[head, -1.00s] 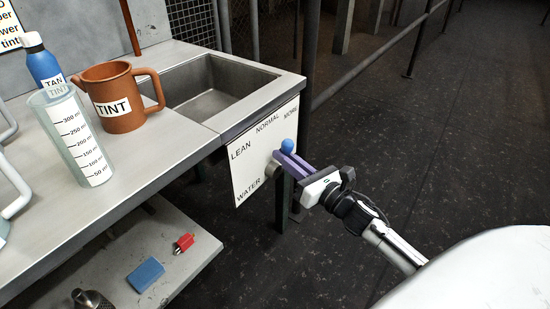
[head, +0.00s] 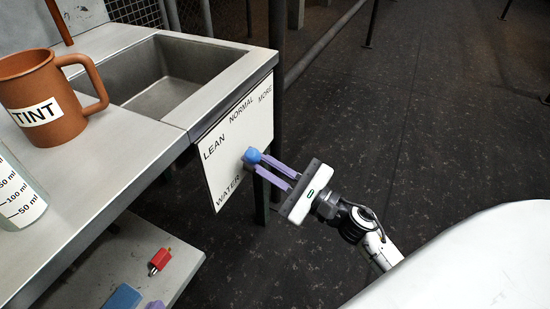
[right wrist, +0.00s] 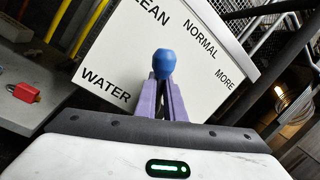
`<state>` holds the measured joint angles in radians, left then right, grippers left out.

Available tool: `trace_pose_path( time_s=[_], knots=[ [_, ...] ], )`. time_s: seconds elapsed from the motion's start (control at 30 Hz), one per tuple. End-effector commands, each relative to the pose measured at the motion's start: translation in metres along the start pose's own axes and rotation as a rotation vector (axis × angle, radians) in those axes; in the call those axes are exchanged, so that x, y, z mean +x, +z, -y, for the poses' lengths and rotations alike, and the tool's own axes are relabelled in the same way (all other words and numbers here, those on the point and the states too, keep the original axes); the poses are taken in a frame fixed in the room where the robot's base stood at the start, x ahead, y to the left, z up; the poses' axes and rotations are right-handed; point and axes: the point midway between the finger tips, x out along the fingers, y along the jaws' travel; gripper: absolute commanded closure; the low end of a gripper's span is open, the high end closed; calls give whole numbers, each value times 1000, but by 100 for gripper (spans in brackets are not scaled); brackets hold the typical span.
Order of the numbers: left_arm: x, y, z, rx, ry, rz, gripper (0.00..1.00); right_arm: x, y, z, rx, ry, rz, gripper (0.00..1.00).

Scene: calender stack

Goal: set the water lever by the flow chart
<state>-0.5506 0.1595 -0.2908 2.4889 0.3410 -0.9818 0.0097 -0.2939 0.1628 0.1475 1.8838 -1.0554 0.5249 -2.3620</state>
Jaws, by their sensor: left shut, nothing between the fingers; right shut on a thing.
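The water lever has a blue knob (head: 252,156), in front of a white panel (head: 255,122) marked LEAN, NORMAL, MORE and WATER. My right gripper (head: 264,164) is shut on the lever, its purple fingers just behind the knob. In the right wrist view the knob (right wrist: 165,63) rises above the fingers, below the gap between LEAN and NORMAL. The lever's pivot is hidden, so its exact setting is unclear. A purple fingertip of my left gripper (head: 155,304) shows at the bottom edge. The flow chart is out of view.
A brown TINT jug (head: 40,85) and a measuring cylinder (head: 18,190) stand on the counter left of the sink (head: 165,80). A red item (head: 160,257) and a blue block (head: 122,297) lie on the lower shelf. The floor to the right is clear.

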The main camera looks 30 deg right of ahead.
Motion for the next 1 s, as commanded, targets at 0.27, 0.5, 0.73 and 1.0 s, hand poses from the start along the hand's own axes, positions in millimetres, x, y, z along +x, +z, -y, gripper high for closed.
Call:
trace_pose_path(
  time_s=[0.27,0.5,0.73,1.0],
  knots=[
    [-1,-2,-1,-1,3,-5,100,11,16,-8,-34,21,50,100],
    [-1,-2,-1,0,3,-7,100,11,17,-9,-35,24,52,100],
    [-1,-3,-1,0,2,-8,100,10,16,-9,-34,23,51,71],
    [-1,-2,0,1,1,-8,100,8,12,-9,-34,22,39,61]
  ],
)
